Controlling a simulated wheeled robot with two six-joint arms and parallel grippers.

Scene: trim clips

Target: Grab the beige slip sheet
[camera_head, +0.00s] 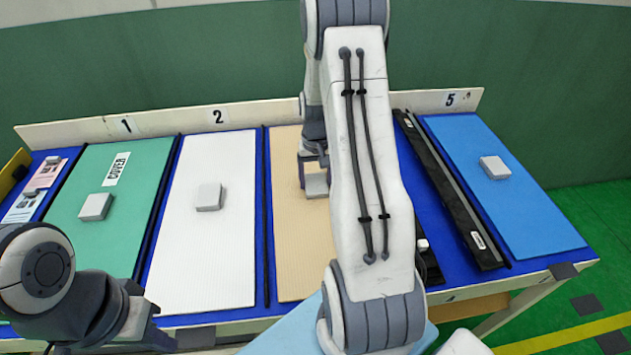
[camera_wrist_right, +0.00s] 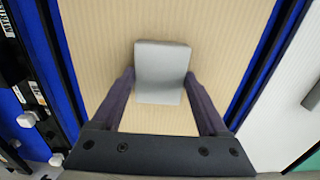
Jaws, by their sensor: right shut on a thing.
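The beige slip sheet (camera_head: 290,240) lies flat in the middle bay of the blue table, partly hidden by my right arm. It fills most of the right wrist view (camera_wrist_right: 92,28). A light grey block (camera_wrist_right: 160,72) sits on it, and also shows in the head view (camera_head: 316,186). My right gripper (camera_wrist_right: 162,92) has one finger on each side of this block and is shut on it; in the head view the gripper (camera_head: 313,172) is over the sheet's far half. My left gripper (camera_head: 150,322) is at the lower left, near the table's front edge; its jaws cannot be made out.
A white sheet (camera_head: 215,260) and a green sheet marked COVER (camera_head: 110,240) lie to the left, each with a grey block. Black strips (camera_head: 450,190) and a blue sheet (camera_head: 530,220) lie to the right. Thin dark dividers separate the bays. A numbered back board (camera_head: 265,112) runs behind.

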